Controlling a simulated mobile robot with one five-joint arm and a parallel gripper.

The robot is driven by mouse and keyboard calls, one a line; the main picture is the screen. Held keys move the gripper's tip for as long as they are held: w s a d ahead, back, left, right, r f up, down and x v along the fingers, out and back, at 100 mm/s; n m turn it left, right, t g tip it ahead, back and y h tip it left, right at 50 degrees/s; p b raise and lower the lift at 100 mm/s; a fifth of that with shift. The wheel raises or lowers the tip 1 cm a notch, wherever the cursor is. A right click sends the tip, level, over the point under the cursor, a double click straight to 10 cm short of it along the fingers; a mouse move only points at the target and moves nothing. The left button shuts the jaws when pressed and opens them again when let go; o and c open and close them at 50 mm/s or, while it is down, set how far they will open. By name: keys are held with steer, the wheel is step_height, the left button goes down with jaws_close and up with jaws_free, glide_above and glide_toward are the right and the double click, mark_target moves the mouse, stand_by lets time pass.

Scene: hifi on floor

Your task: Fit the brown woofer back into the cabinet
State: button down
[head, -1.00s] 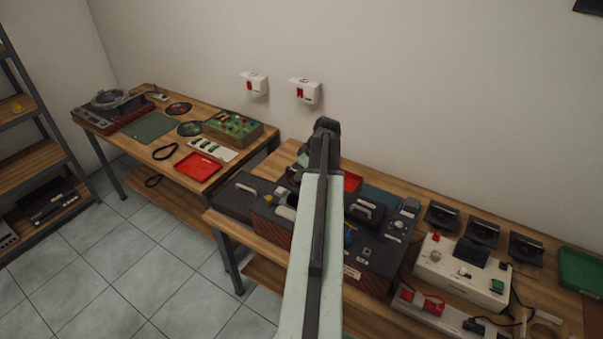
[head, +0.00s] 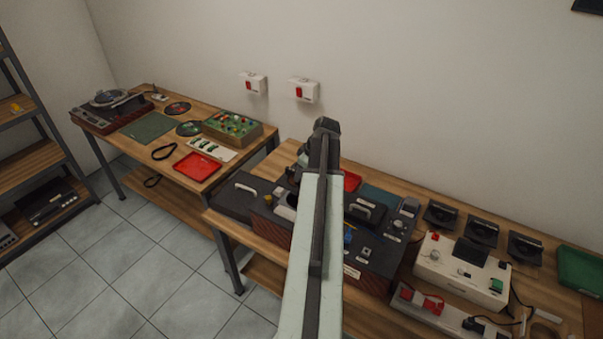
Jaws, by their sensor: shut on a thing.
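The cabinet (head: 385,262) is a long dark-topped box with reddish-brown sides on the near bench, and my arm crosses in front of its middle. Its left part (head: 240,204) has a pale handle on top. Its right part carries a dark handled piece (head: 366,211) and small fittings. My arm rises from the bottom centre to a dark joint at the top. My gripper is hidden behind it, with only a little of the lower arm perhaps showing at its left edge. I cannot make out the brown woofer, nor its opening.
Right of the cabinet are a cream control box (head: 462,272), several black angled units (head: 481,231) and a green tray (head: 582,268). A red tray (head: 198,167) and a turntable (head: 112,110) are on the left bench (head: 150,147). Floor at the lower left is clear.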

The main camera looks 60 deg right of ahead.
steer(key=shift+f+b, duration=4.5)
steer(key=shift+f, duration=0.05)
steer(key=shift+f, duration=0.15)
steer(key=c, duration=1.3)
jaws_free()
steer(key=p+v, duration=0.7)
steer(key=v, duration=0.1)
steer(key=shift+w, duration=0.1)
